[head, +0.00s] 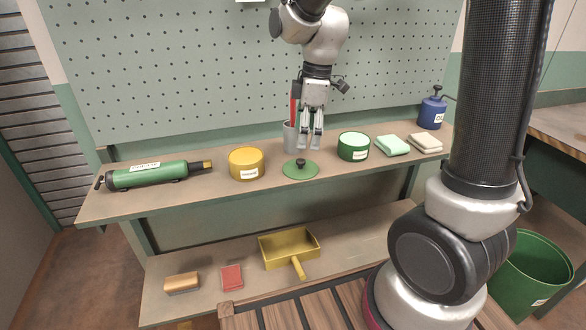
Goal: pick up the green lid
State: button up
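The green lid (293,171) is a flat green disc with a dark knob on top. It lies on the upper shelf in the head view, between the yellow tin and the green tin. My gripper (309,147) hangs pointing down, above and slightly right of the lid's knob in the picture. A small gap shows between its two fingers, and nothing shows between them. The fingertips appear apart from the lid.
A grey cup (289,137) with a red-handled item stands behind my gripper. A yellow tin (246,164) is left of the lid and a green tin (353,147) is right. A green cylinder tool (146,175) lies far left. Cloths (392,146) lie right.

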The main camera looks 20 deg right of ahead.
aim_at(302, 161)
jog(key=shift+f+n, duration=0.4)
jog(key=shift+f, duration=0.05)
jog(key=f, duration=0.4)
jog(key=a+f, duration=0.1)
jog(key=f, duration=0.1)
jog(key=shift+f, duration=0.4)
jog(key=c, duration=1.3)
jog(key=shift+s, duration=0.1)
jog(key=shift+c, duration=1)
jog(key=shift+c, duration=0.4)
